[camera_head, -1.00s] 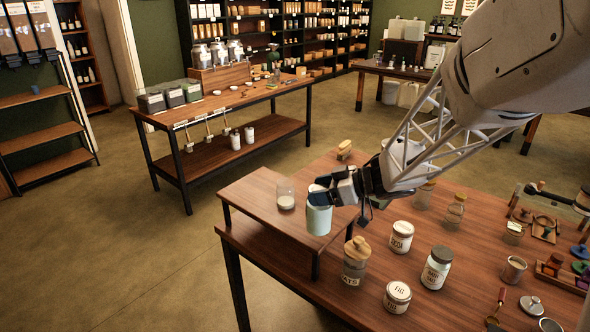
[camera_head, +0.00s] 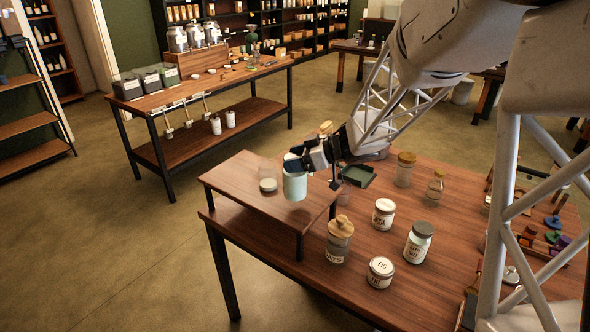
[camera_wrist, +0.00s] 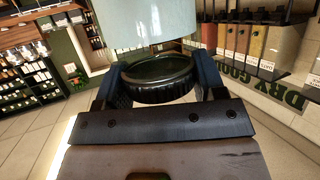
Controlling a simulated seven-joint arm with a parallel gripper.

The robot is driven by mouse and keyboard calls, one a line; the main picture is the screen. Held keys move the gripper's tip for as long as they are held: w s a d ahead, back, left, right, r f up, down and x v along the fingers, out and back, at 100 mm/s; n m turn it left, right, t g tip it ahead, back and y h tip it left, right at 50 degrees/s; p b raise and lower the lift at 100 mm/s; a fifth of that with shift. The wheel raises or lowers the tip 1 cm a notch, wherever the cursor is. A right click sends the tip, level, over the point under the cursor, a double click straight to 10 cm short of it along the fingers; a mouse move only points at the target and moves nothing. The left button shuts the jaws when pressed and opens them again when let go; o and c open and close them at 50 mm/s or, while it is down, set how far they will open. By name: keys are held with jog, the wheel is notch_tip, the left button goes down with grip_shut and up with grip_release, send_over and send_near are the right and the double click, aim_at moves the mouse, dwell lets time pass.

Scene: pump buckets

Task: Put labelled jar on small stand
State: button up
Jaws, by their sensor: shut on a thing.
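My gripper (camera_head: 296,163) is shut on a pale mint-coloured jar (camera_head: 294,187), which is upright. In the wrist view the two fingers (camera_wrist: 154,82) flank its dark round lid (camera_wrist: 155,76), and its pale body (camera_wrist: 145,22) shows beyond. No label shows on the jar's visible sides. In the head view the jar appears over the small wooden stand (camera_head: 230,182), towards its right side. I cannot tell whether its base touches the stand's top.
A clear glass jar (camera_head: 267,184) stands on the stand, left of the held jar. On the table (camera_head: 350,303) are a cork-lidded OATS jar (camera_head: 338,246), a FIG jar (camera_head: 380,273), and other labelled jars (camera_head: 418,243). A dark green tray (camera_head: 357,175) lies behind.

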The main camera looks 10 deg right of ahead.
jog(key=shift+f, duration=1.8)
jog(key=o, duration=1.5)
jog(key=shift+c, duration=0.2)
jog(key=shift+d, duration=0.1)
jog(key=v, duration=1.2)
